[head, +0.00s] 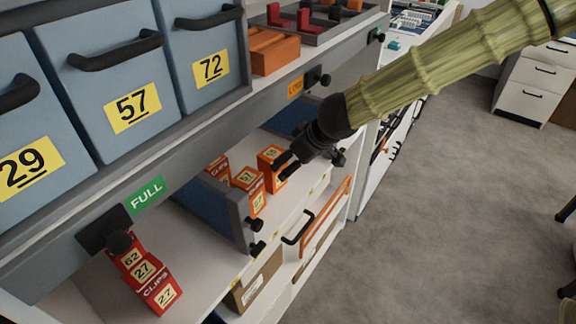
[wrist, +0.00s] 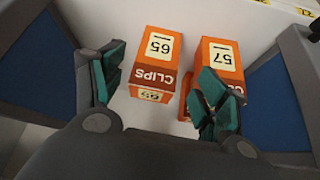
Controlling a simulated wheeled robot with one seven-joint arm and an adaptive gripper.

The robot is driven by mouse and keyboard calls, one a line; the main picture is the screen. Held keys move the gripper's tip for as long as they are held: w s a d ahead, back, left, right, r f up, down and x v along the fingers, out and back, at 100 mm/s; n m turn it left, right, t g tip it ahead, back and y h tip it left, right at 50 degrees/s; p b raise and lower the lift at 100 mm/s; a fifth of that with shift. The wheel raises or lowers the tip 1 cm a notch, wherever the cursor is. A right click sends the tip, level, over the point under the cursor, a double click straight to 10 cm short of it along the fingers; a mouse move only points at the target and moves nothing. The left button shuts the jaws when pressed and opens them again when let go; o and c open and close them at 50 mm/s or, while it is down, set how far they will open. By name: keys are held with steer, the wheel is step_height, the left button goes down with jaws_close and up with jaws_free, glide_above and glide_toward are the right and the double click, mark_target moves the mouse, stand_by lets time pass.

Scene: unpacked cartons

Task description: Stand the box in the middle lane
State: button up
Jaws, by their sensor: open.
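An orange clips box marked 65 (wrist: 154,58) is on the white shelf, between my fingers in the wrist view. It also shows in the head view (head: 268,170), close to my fingertips. My gripper (head: 285,166) is open; its teal-padded fingers (wrist: 160,92) are on either side of this box with nothing clamped. A second orange box, marked 57 (wrist: 222,55), is beside it, partly hidden by the right finger; it also shows in the head view (head: 247,181). Both boxes are in the lane between two blue, grey-framed dividers, the left one (wrist: 38,68) and the right one (wrist: 262,100).
Another orange box (head: 218,168) sits farther back in this lane. Red clips boxes (head: 150,280) stand in the left lane below a green FULL label (head: 146,195). A grey beam (head: 215,105) and blue numbered bins (head: 110,80) are overhead. Open floor (head: 440,220) lies right.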

steer(key=shift+v, duration=1.85)
steer(key=s+d+f+m+g+y, duration=0.1)
steer(key=s+f+m+g, duration=0.2)
steer(key=s+f, duration=0.85)
steer(key=s+f+m+g, duration=0.2)
steer(key=s+f, duration=0.6)
steer(key=f, duration=0.7)
steer(key=s+d+f+m+h, duration=0.4)
steer(key=s+d+f+h, duration=0.1)
steer(key=s+d+f, duration=0.9)
steer(key=s+d, duration=0.1)
steer(key=d, duration=0.2)
steer(key=shift+d+f, duration=0.2)
